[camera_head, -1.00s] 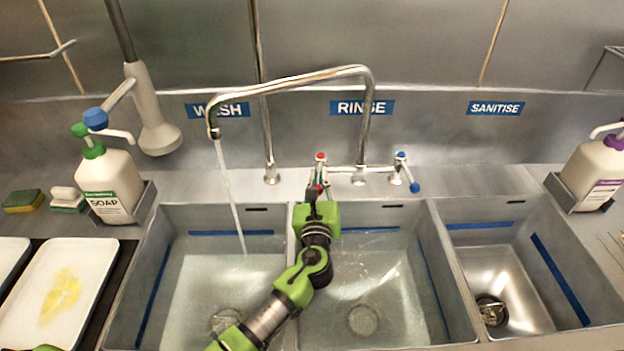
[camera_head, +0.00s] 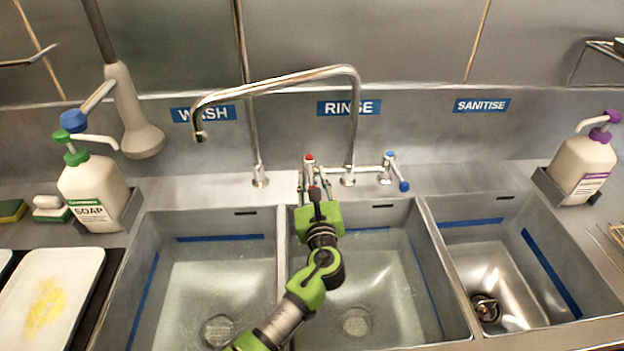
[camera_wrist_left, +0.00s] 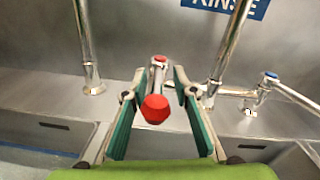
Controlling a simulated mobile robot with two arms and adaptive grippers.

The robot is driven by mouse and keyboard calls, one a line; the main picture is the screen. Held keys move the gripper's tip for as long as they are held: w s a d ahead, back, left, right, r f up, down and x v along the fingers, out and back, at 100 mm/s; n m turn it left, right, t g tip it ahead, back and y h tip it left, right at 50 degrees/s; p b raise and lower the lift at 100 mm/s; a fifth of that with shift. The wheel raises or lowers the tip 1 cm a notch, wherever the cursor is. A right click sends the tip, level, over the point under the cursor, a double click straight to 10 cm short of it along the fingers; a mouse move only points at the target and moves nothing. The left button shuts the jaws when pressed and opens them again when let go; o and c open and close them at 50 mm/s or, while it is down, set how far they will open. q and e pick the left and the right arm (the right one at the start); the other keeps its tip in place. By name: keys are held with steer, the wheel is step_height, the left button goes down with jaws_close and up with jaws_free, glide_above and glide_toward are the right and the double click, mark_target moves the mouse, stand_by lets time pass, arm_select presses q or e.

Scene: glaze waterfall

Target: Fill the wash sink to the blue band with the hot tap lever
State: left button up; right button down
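The hot tap lever, with a red knob (camera_wrist_left: 155,108), rises between the two fingers of my left gripper (camera_wrist_left: 160,80), with gaps on both sides. In the head view my left gripper (camera_head: 314,187) is at the red-marked tap (camera_head: 309,160) behind the rinse sink. The spout (camera_head: 199,136) hangs over the wash sink (camera_head: 140,235) and no stream shows from it. Water (camera_head: 215,285) lies in the wash sink, its surface appearing a little below the blue band (camera_head: 221,238) on the back wall. My right gripper is out of view.
The blue-knobbed cold lever (camera_head: 397,173) stands right of the spout base. The rinse sink (camera_head: 441,240) holds water; the sanitise sink (camera_head: 500,260) looks empty. A soap bottle (camera_head: 92,195), tray (camera_head: 80,265) and sponges stand left; a purple-topped bottle (camera_head: 583,165) stands right.

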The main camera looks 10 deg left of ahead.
arm_select(q)
steer(key=v, duration=1.2)
stand_by(1.2)
